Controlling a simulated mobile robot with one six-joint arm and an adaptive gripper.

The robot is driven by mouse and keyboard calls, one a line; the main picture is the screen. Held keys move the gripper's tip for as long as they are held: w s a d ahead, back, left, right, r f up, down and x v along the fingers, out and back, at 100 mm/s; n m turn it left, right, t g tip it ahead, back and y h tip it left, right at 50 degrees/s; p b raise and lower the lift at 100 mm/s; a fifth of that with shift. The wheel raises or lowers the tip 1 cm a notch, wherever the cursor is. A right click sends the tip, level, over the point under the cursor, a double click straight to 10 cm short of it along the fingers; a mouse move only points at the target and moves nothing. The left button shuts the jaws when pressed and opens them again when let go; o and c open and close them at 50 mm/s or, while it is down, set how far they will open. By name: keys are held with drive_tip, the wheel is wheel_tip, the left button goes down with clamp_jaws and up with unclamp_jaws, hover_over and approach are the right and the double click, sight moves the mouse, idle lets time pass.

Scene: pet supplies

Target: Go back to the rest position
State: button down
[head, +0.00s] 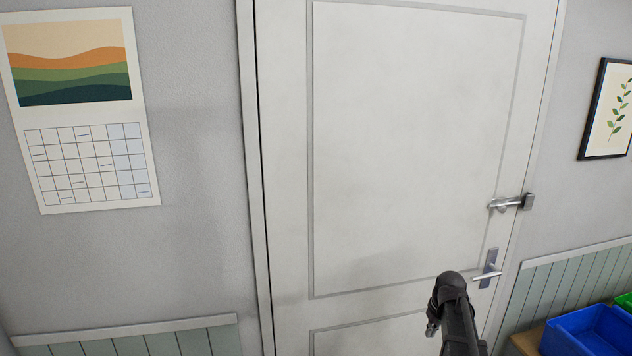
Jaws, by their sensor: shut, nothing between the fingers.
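My dark arm rises from the bottom edge, right of centre, in the head view, in front of the white door. My gripper (431,328) shows small and partly hidden at the left side of the arm, pointing down. It is shut and holds nothing. It appears apart from the door and its handle.
The white door (410,140) is closed, with a lever handle (487,275) and a metal latch (510,203) at its right edge. A blue bin (590,330) and a green bin (624,300) stand at the lower right. A calendar (90,165) and a framed plant picture (607,110) hang on the walls.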

drive_tip(key=s+a+g+h, duration=0.1)
drive_tip(key=s+a, duration=1.5)
drive_tip(key=shift+m+g, duration=0.3)
